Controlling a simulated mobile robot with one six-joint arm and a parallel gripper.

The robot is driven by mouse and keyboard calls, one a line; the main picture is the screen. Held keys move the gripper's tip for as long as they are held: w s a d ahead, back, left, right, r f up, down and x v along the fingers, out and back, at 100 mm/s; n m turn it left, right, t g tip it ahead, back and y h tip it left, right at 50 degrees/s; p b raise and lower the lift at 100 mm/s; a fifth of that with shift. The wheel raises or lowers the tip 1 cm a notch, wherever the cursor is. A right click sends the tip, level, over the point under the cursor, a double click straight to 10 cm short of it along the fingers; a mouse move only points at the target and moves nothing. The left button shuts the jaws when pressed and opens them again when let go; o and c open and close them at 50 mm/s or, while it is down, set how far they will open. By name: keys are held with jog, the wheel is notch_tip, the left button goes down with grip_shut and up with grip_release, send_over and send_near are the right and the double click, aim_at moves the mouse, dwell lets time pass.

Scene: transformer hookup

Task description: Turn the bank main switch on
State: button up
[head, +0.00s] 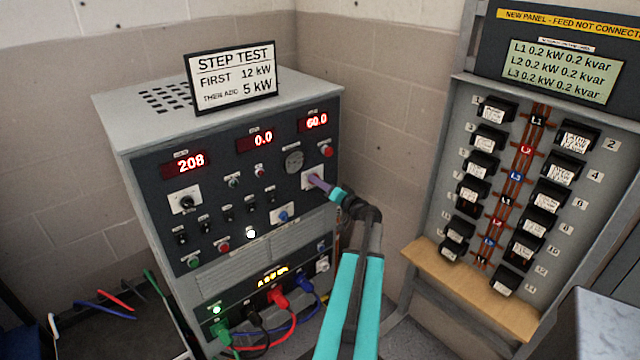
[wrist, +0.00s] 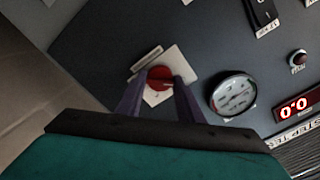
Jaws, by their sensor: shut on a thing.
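The load bank (head: 240,130) is a grey cabinet with a dark front panel. A red rotary knob (wrist: 159,78) on a white plate shows in the wrist view; its label is too small to read. The same white plate (head: 312,172) is at the panel's right side in the head view, partly covered by my gripper. My gripper (head: 318,184) reaches it from the right front. In the wrist view, the purple fingers of my gripper (wrist: 160,88) are on either side of the knob and closed on it. The knob's exact pointing direction is unclear.
Red displays read 208, 0.0 and 60.0. A round gauge (head: 294,161) and a red button (head: 326,151) sit close to the knob. A black rotary switch (head: 186,202) is at the panel's left. A breaker panel (head: 525,180) stands at right. Coloured cables (head: 275,318) plug in below.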

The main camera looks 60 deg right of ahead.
jog(key=shift+f+m+b, duration=0.15)
jog(key=shift+m+b, duration=0.45)
jog(key=shift+b, duration=0.35)
jog(key=shift+r+m+b, duration=0.2)
jog(key=shift+m+b, duration=2.45)
jog(key=shift+m, duration=5.75)
jog(key=o, duration=1.1)
jog(key=shift+c, duration=0.2)
